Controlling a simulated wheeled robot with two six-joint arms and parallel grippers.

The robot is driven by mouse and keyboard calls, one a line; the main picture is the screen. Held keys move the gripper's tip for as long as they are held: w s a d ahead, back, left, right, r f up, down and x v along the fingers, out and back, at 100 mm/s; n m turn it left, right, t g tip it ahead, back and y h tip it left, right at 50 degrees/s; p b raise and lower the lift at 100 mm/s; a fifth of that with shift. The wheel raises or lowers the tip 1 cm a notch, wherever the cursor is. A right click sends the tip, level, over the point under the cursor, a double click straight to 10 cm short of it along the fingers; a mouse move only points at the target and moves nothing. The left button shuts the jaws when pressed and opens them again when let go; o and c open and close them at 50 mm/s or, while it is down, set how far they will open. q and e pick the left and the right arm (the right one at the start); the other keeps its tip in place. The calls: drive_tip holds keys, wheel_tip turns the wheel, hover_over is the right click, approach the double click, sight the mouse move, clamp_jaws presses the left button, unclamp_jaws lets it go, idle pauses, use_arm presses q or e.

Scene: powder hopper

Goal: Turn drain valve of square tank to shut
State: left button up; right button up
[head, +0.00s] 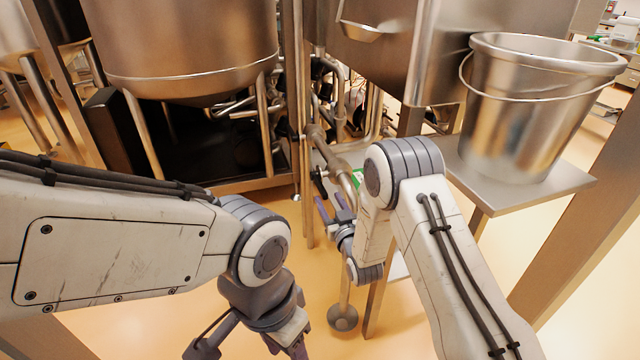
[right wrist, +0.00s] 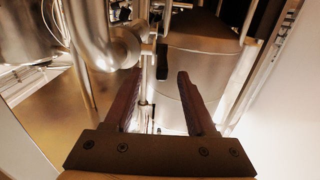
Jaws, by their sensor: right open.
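The square tank (head: 378,52) stands at the upper middle right of the head view. A steel drain pipe (head: 336,160) runs below it, with a small black valve handle (head: 320,182) beside it. My right gripper (head: 336,208) is open and empty just below the handle. In the right wrist view its two fingers (right wrist: 163,105) are spread, and a black handle (right wrist: 162,62) shows beyond them, between their lines and apart from them. A flanged pipe (right wrist: 124,46) is at upper left there. My left gripper (head: 252,345) is low in the head view, fingers apart, partly cut off.
A steel bucket (head: 530,110) stands on a small side table (head: 560,182) at right. A round tank (head: 185,45) on legs stands at left. Upright posts (head: 301,120) stand close left of the handle. A green item (head: 358,175) shows behind my right arm.

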sight(319, 181)
drive_tip(key=x, duration=0.9)
drive_tip(key=shift+s, duration=0.1)
drive_tip(key=shift+c, duration=0.3)
clamp_jaws()
idle(0.9)
